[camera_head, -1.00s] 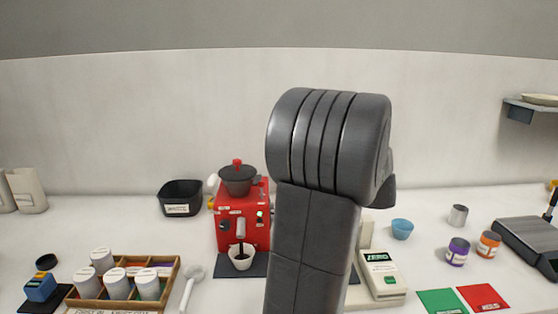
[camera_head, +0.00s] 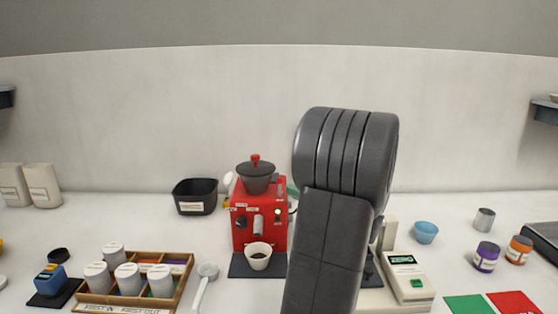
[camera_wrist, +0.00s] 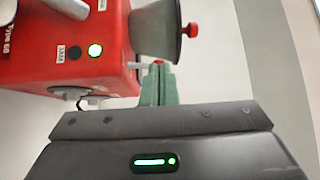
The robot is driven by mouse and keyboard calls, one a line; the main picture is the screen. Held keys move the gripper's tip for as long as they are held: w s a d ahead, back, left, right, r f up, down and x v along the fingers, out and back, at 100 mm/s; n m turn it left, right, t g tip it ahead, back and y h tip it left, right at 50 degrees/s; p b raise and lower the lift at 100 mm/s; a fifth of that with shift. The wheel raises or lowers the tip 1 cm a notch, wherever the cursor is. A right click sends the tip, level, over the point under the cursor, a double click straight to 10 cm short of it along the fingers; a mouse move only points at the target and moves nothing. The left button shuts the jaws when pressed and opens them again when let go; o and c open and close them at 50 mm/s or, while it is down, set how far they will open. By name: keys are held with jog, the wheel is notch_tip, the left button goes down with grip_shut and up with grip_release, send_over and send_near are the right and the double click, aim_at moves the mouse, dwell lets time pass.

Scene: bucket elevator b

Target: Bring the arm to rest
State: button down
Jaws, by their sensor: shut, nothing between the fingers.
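My arm (camera_head: 335,220) stands up in the middle of the head view, its rounded elbow at the top. My gripper is mostly hidden behind it there. In the wrist view my gripper (camera_wrist: 158,72) shows as green fingers closed together with nothing between them. They point toward the red machine (camera_wrist: 75,45), close beside it and below its dark hopper. I cannot tell if they touch it. In the head view the red machine (camera_head: 246,225) stands just left of the arm, with a white cup (camera_head: 258,254) at its front.
A black bin (camera_head: 195,200) stands back left. A wooden rack (camera_head: 180,285) with white-lidded jars and a scoop (camera_head: 204,283) are front left. A beige device (camera_head: 405,275), blue bowl (camera_head: 425,231) and small jars (camera_head: 486,256) are to the right. Air above the counter is clear.

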jog(key=shift+n+t, duration=0.5)
jog(key=shift+f+b+v, duration=0.15)
jog(key=shift+b+v, duration=0.35)
jog(key=shift+v, duration=0.7)
jog(key=shift+f+b+v, duration=0.2)
jog(key=shift+b+v, duration=0.3)
jog(key=shift+v, duration=0.75)
jog(key=shift+a, duration=0.15)
